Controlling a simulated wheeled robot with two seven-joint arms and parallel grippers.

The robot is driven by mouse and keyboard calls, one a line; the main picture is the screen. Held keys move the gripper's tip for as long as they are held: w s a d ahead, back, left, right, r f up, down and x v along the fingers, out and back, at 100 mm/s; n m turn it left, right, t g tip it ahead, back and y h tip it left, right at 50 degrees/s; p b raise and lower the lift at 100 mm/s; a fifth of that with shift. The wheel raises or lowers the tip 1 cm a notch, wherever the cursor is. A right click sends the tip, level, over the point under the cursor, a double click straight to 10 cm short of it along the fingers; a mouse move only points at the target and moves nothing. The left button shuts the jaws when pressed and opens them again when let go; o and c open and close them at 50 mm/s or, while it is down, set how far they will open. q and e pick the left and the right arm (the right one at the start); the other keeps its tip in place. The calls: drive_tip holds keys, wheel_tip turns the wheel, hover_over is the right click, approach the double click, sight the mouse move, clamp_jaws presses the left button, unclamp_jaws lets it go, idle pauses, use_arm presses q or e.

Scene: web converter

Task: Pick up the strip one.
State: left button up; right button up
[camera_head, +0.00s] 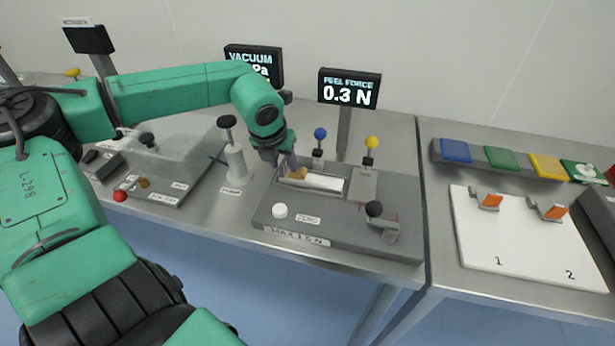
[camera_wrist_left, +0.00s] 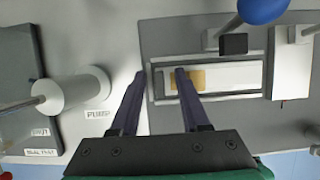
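A pale strip (camera_head: 320,182) lies in a slot of the grey peel tester (camera_head: 340,235); a tan piece sits at its left end in the head view. In the left wrist view the strip (camera_wrist_left: 235,76) lies flat, with the tan patch (camera_wrist_left: 196,79) near its left end. My left gripper (camera_head: 288,167) is over that end; its fingers (camera_wrist_left: 160,73) are apart with nothing visible held. One finger overlaps the tan patch in view, the other is left of the slot. Contact cannot be told. No label names strip one. My right gripper is out of view.
Blue (camera_head: 320,133) and yellow (camera_head: 371,143) knobs stand behind the slot. A white pump post (camera_head: 236,165) is left of the tester. A white board (camera_head: 525,245) marked 1 and 2 bears two orange-faced clips. The peel force display (camera_head: 349,90) reads 0.3 N.

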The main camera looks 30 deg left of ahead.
use_arm(q)
clamp_jaws()
idle(1.2)
